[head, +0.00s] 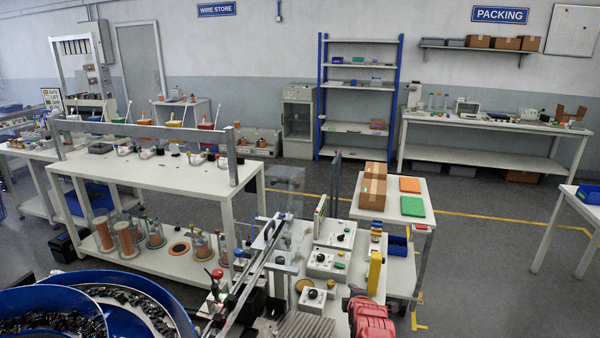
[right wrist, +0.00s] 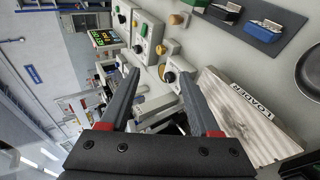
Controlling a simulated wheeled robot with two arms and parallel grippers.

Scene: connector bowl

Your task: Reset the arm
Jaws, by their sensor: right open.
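My right gripper (right wrist: 159,74) shows in the right wrist view with its two dark fingers spread apart and nothing between them. It is in front of a bench with grey control boxes (right wrist: 148,30) and a pale block marked LOADER (right wrist: 245,115). Whether the fingers touch anything there cannot be told, but no contact shows. My left gripper is in neither view. In the head view a blue-rimmed bowl (head: 130,280) holding many small dark connectors stands at the lower left.
In the head view, control boxes (head: 327,263) and a yellow post (head: 375,273) crowd the bench at the lower middle. Cardboard boxes (head: 373,186) and orange and green pads (head: 411,185) lie on a small table behind. Grey floor (head: 480,262) is open at the right.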

